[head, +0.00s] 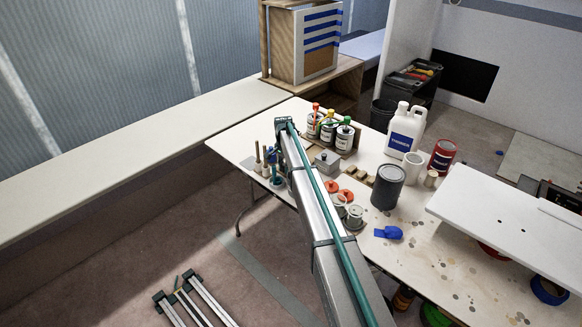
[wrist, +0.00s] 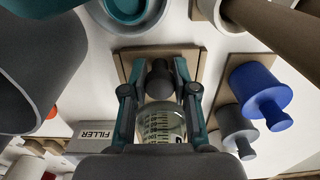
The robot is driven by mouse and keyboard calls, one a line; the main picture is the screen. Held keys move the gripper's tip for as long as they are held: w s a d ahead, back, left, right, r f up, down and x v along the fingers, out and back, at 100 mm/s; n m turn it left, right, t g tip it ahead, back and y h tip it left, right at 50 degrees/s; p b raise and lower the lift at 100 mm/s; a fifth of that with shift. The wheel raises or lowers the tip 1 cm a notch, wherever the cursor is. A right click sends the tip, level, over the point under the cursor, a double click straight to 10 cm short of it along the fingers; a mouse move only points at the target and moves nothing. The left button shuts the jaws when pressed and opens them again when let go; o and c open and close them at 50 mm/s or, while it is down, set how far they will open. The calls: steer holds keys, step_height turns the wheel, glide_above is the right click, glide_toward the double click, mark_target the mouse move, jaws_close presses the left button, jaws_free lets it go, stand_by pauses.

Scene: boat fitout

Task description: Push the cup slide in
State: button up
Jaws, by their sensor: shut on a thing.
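In the wrist view, a tan board (wrist: 131,54) lies ahead of my gripper (wrist: 160,72), with a dark round knob (wrist: 160,80) in front of it. My two teal and grey fingers are closed around the knob, one on each side. A clear cup with measuring marks (wrist: 160,123) shows below the knob, between the fingers and the gripper body. I cannot tell which part is the cup slide, or how far in it stands. In the head view my gripper (head: 283,123) is at the table's far left, its fingertips hidden.
In the wrist view, a teal cup (wrist: 136,10) is above left, a large grey cylinder (wrist: 38,60) left, and a blue knobbed piece (wrist: 262,94) right. A box marked FILLER (wrist: 96,137) lies lower left. In the head view, bottles (head: 328,128) stand right of my gripper.

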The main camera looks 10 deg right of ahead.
steer(key=shift+w+d, duration=1.15)
steer(key=shift+d, duration=0.45)
steer(key=shift+w+d, duration=1.2)
steer(key=shift+d, duration=0.4)
steer(key=shift+w+d, duration=1.15)
steer(key=shift+d, duration=0.45)
steer(key=o, duration=0.4)
steer(key=shift+d, duration=0.1)
steer(key=o, duration=1.4)
steer(key=shift+c, duration=0.2)
steer(key=shift+r, duration=0.15)
steer(key=shift+r+p, duration=0.7)
steer(key=shift+r, duration=2.7)
